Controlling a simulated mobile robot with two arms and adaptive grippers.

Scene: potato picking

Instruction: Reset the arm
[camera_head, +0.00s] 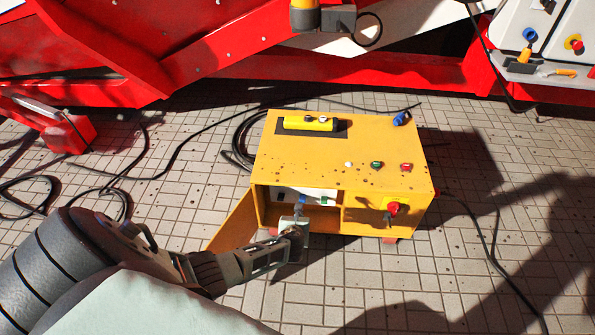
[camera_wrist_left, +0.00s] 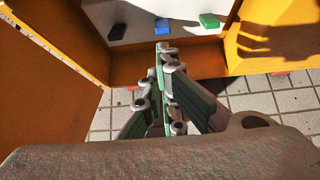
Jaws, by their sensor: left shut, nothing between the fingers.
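My left arm comes in from the lower left in the head view. Its gripper (camera_head: 300,208) is at the front of the yellow box (camera_head: 345,160), at the open left compartment. In the left wrist view my left gripper (camera_wrist_left: 165,62) is shut with nothing held, its fingertips pointing at the compartment's opening. Whether the tips touch the box, I cannot tell. The box's door (camera_head: 232,225) stands open at its left side and shows large on the left in the wrist view (camera_wrist_left: 45,75). My right gripper is not in view.
A red knob (camera_head: 394,208) is on the box's front right. Black cables (camera_head: 180,150) lie on the tiled floor. Red machinery (camera_head: 160,50) stands behind.

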